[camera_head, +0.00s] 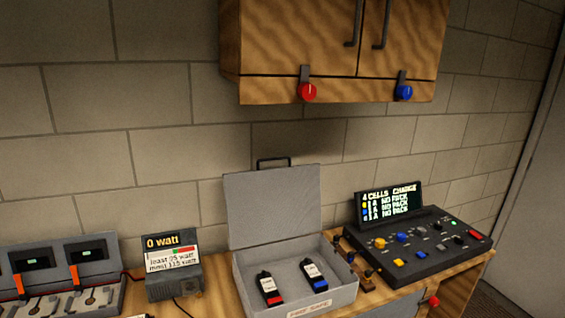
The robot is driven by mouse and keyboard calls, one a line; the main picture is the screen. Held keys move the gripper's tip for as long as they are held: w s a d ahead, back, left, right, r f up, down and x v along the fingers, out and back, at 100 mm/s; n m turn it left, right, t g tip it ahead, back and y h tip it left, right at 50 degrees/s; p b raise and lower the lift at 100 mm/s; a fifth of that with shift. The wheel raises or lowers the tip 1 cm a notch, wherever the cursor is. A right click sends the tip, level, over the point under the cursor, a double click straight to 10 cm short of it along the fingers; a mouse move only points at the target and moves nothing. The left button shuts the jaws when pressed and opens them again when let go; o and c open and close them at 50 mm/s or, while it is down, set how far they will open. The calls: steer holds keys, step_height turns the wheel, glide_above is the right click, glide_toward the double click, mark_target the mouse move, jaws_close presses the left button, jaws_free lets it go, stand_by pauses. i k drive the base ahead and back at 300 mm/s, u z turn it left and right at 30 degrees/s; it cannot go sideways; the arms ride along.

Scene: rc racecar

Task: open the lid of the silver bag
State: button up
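The silver bag (297,295) looks like a grey box on the wooden bench, with lettering on its front that is hard to read. Its lid (274,206) stands upright at the back, open, with a dark handle (273,162) at the lid's top edge. Inside the bag lie two black packs, one with a red end (269,287) and one with a blue end (313,274). My gripper is not in view.
A black charger console (425,248) with knobs and a lit screen stands right of the bag. A small meter reading 0 watt (172,265) and grey units with orange levers (75,278) stand left. A wooden wall cabinet (335,45) hangs above.

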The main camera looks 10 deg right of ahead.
mark_target(264, 206)
steer(key=z, duration=0.05)
steer(key=i, duration=1)
steer(key=u, duration=0.05)
